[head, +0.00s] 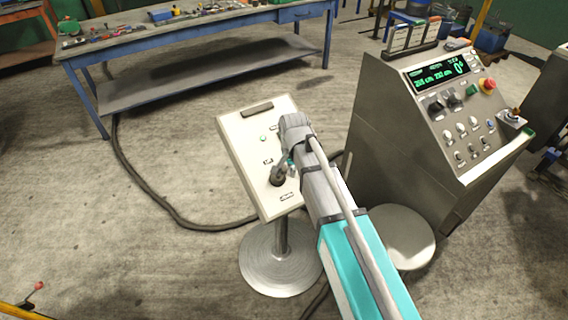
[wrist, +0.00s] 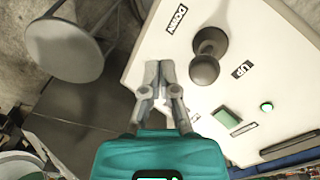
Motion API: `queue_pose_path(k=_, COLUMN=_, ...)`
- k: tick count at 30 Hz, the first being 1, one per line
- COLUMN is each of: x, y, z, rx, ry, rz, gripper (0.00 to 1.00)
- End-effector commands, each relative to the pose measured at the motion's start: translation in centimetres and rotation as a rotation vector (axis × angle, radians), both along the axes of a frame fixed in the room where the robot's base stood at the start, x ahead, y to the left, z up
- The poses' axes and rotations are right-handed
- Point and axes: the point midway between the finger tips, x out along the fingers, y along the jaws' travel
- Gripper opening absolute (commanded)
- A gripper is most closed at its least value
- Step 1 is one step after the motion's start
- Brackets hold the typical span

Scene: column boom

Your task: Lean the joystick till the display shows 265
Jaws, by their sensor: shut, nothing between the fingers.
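The joystick (wrist: 206,66), a dark stick with a round knob, stands on a pale control panel (wrist: 270,50) between labels reading DOWN and UP. It also shows in the head view (head: 277,179), close by my gripper. My gripper (wrist: 160,66) is shut and empty, with its fingertips beside the knob and a visible gap between them in the wrist view. I cannot tell whether the joystick leans. A lit display (head: 438,73) on the grey console shows green figures, among them a large 0°; the smaller figures are too blurred to read surely.
The panel stands on a round-footed pedestal (head: 280,262). The grey console (head: 390,140), with knobs and a red button (head: 487,84), stands to the right. A blue workbench (head: 190,40) is behind. A round stool (head: 405,237) is near the console. A cable runs across the floor.

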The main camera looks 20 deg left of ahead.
Motion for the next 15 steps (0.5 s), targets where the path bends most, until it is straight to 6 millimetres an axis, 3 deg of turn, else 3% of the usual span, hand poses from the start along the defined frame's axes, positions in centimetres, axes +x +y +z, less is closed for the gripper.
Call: queue_pose_path(k=15, x=0.0, y=0.0, z=3.8, rx=0.0, ry=0.0, rz=0.0, gripper=0.0)
